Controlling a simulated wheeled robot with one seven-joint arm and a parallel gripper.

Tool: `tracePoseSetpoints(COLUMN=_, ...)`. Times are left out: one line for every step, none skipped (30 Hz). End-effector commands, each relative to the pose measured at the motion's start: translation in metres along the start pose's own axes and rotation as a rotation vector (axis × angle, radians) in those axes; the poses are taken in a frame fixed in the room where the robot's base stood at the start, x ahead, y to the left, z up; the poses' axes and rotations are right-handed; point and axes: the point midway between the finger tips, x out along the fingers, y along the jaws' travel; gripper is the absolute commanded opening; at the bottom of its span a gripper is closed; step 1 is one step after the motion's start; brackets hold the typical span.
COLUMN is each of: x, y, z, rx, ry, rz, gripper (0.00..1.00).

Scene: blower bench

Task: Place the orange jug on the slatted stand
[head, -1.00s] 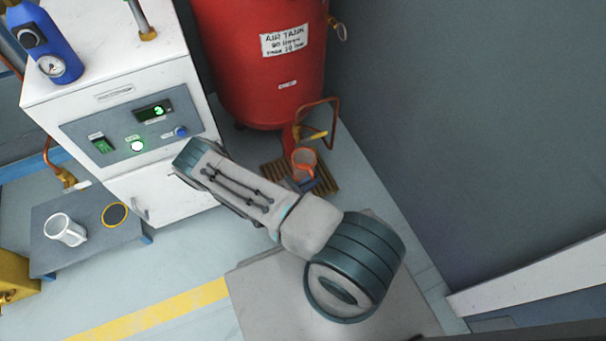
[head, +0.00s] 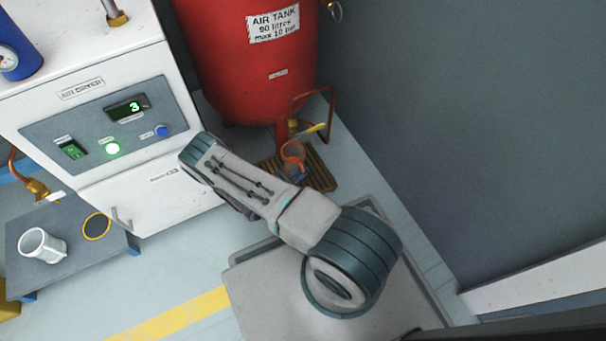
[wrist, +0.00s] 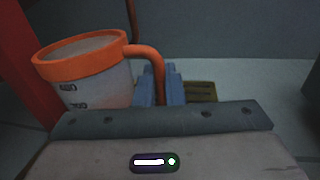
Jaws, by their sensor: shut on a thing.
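The orange jug (head: 293,153) is over the slatted stand (head: 324,172) at the foot of the red tank in the head view. In the wrist view the jug (wrist: 88,76) is upright, with an orange rim, a pale body with dark marks and an orange handle. My gripper (wrist: 160,88) is shut on the handle, its blue fingers on either side of it. In the wrist view a bit of the stand (wrist: 203,91) shows behind the fingers. The jug's base is hidden, and I cannot tell whether it touches the slats.
The red air tank (head: 250,70) stands right behind the stand, with a copper pipe and yellow-handled valve (head: 312,130) beside it. The white air dryer (head: 100,120) is at the left. A low grey table (head: 70,245) holds a white cup (head: 42,245). A grey wall bounds the right.

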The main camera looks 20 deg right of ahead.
Motion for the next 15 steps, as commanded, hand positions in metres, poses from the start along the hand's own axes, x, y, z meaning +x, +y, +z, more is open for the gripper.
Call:
tracePoseSetpoints(x=0.0000, y=0.0002, z=0.0011, rx=0.000, ry=-0.001, rz=0.000, gripper=0.00)
tracePoseSetpoints(x=0.0000, y=0.0002, z=0.0012, rx=0.000, ry=-0.001, rz=0.000, gripper=0.00)
tracePoseSetpoints(x=0.0000, y=0.0002, z=0.0010, rx=0.000, ry=-0.001, rz=0.000, gripper=0.00)
tracePoseSetpoints(x=0.0000, y=0.0001, z=0.0005, rx=0.000, ry=-0.001, rz=0.000, gripper=0.00)
tracePoseSetpoints(x=0.0000, y=0.0000, z=-0.0004, rx=0.000, ry=-0.001, rz=0.001, gripper=0.00)
tracePoseSetpoints(x=0.0001, y=0.0000, z=-0.0016, rx=0.000, ry=-0.001, rz=0.001, gripper=0.00)
tracePoseSetpoints(x=0.0001, y=0.0000, z=-0.0025, rx=0.000, ry=-0.001, rz=0.001, gripper=0.00)
tracePoseSetpoints(x=0.0000, y=0.0001, z=-0.0020, rx=0.000, ry=-0.001, rz=0.001, gripper=0.17)
tracePoseSetpoints(x=0.0000, y=0.0001, z=-0.0019, rx=0.000, ry=-0.001, rz=0.001, gripper=0.28)
tracePoseSetpoints(x=0.0000, y=0.0001, z=-0.0020, rx=0.000, ry=-0.001, rz=0.001, gripper=0.31)
tracePoseSetpoints(x=0.0000, y=0.0000, z=-0.0020, rx=0.000, ry=-0.001, rz=0.001, gripper=0.31)
tracePoseSetpoints(x=0.0001, y=0.0000, z=-0.0020, rx=0.000, ry=-0.001, rz=0.000, gripper=0.31)
tracePoseSetpoints(x=0.0000, y=0.0000, z=-0.0020, rx=0.000, ry=0.000, rz=0.000, gripper=0.31)
tracePoseSetpoints(x=0.0001, y=0.0000, z=-0.0020, rx=0.000, ry=0.000, rz=0.000, gripper=0.31)
tracePoseSetpoints(x=0.0001, y=0.0000, z=-0.0020, rx=0.000, ry=0.000, rz=0.000, gripper=0.31)
